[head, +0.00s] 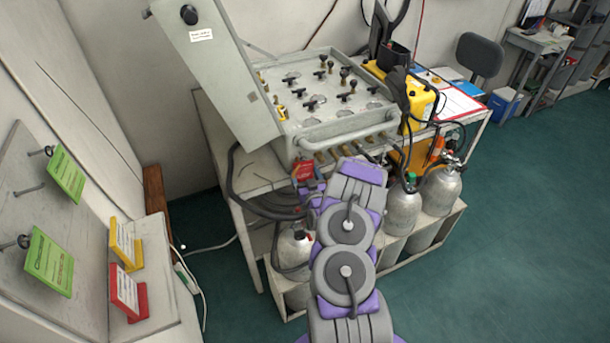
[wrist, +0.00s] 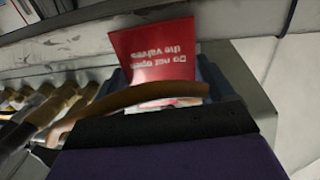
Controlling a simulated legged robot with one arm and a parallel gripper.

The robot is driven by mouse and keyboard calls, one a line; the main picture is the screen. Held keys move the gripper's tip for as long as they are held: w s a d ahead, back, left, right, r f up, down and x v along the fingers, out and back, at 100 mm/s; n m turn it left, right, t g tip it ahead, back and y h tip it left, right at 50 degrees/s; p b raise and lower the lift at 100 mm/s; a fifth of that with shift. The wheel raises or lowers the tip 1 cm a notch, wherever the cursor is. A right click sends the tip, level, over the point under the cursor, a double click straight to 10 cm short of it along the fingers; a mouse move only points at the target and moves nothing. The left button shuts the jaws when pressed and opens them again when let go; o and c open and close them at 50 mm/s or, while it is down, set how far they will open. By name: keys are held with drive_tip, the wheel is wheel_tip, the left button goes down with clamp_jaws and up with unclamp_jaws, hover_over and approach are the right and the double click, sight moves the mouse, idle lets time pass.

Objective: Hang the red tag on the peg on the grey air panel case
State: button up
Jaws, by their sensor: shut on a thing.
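The red tag (head: 303,171) is at the end of my arm in the head view, in front of the front left corner of the grey air panel case (head: 292,133). In the wrist view the red tag (wrist: 152,48) stands up from between my fingers, its white lettering upside down. My gripper (head: 309,189) is shut on the tag's lower part; it also shows in the wrist view (wrist: 168,92). A grey surface lies behind the tag there. I cannot make out the peg on the case in either view. The case's lid (head: 215,70) is tilted open at the left.
A brown curved piece (wrist: 115,100) crosses in front of the tag in the wrist view. Silver cylinders (head: 403,208) and dark hoses (head: 250,190) fill the stand. Another red tag (head: 128,291), a yellow tag (head: 126,243) and green tags (head: 66,174) are at left. Floor at right is clear.

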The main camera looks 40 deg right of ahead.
drive_tip(key=o, duration=0.9)
drive_tip(key=p+v, duration=0.3)
drive_tip(key=v, duration=1.4)
drive_tip(key=shift+s+f, duration=0.15)
